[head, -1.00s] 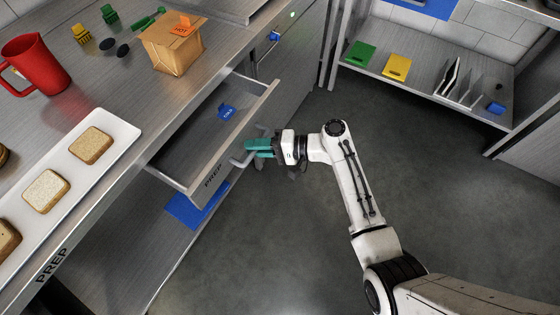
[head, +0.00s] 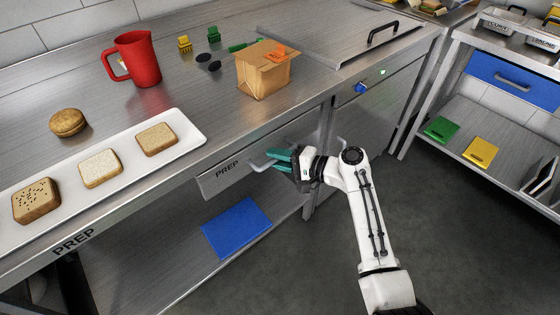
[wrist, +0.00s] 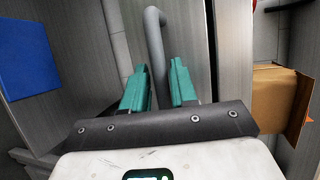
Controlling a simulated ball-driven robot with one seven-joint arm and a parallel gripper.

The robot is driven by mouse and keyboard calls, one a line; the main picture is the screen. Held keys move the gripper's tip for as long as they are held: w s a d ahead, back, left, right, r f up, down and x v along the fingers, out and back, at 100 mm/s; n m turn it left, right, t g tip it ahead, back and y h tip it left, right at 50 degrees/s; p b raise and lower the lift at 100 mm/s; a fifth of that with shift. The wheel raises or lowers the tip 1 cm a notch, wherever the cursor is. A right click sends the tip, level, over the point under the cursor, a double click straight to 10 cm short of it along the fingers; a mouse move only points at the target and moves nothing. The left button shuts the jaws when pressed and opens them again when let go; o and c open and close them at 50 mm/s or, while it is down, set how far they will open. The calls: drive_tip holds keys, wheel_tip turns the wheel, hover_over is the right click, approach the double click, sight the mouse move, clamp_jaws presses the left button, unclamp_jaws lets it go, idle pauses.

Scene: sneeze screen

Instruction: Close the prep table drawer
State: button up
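My gripper (head: 280,158) is at the drawer's grey bar handle (head: 258,165). In the wrist view, the two teal fingers of my gripper (wrist: 159,85) stand a little apart, with the handle (wrist: 156,40) between them. They appear closed on it. My arm reaches in from the lower right.
On the tabletop stand a red pitcher (head: 138,62), a cardboard box (head: 262,78) and a white tray (head: 190,134) of bread slices. A blue mat (head: 237,228) lies on the shelf below. Open floor (head: 450,225) lies to the right.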

drive_tip(key=shift+o, duration=1.1)
drive_tip(key=shift+d, duration=0.1)
drive_tip(key=v, duration=1)
drive_tip(key=shift+s+d+r, duration=0.15)
drive_tip(key=shift+s+d, duration=0.05)
drive_tip(key=shift+s, duration=0.05)
